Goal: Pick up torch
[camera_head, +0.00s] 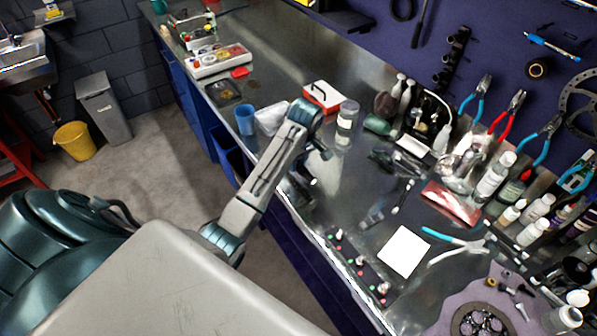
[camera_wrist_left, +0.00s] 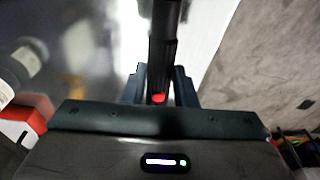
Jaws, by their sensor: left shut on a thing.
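The torch (camera_wrist_left: 163,45) is a dark, ribbed cylinder with a red button, seen in the left wrist view. My left gripper (camera_wrist_left: 159,82) is shut on it, with one finger on each side. The torch points away from the wrist camera, and its far end is cut off by the top of the view. In the head view my left arm reaches over the bench's front edge, and its wrist bends down there. The torch is not clear in that view. My right gripper is in neither view.
A red and white box (camera_head: 322,97), a lidded jar (camera_head: 347,117) and a blue cup (camera_head: 245,119) stand near my left arm on the metal bench. Bottles crowd the back. Floor shows beyond the front edge.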

